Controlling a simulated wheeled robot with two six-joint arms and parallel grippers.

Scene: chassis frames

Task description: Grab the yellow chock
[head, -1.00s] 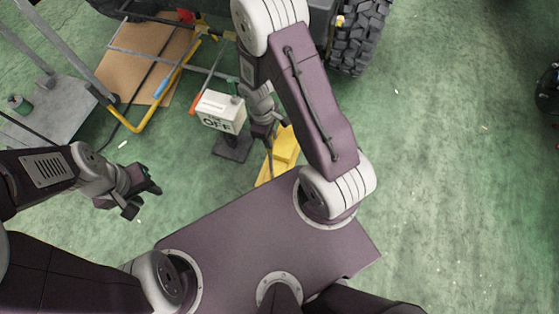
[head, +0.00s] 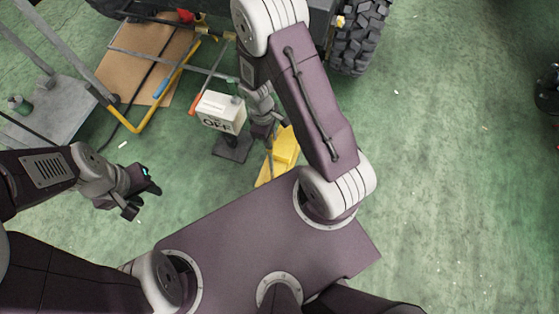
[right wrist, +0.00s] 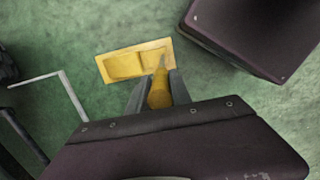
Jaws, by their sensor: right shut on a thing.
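The yellow chock (head: 284,150) is on the green floor just beyond the front edge of my base, partly hidden by my right arm and base in the head view. In the right wrist view the chock (right wrist: 136,62) shows a recessed face, with a yellow part standing up between the fingers. My right gripper (right wrist: 160,84) is shut on that yellow part; in the head view the gripper (head: 264,130) is beside the chock's upper left. I cannot tell whether the chock touches the floor. My left gripper (head: 143,196) is open and empty above the floor at the left.
A white box marked OFF (head: 220,111) on a dark stand is close left of my right gripper. A vehicle with a knobbly tyre (head: 360,35) stands at the top. A yellow-and-blue bar frame (head: 137,127), cardboard (head: 135,75) and a grey cart (head: 45,105) are upper left.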

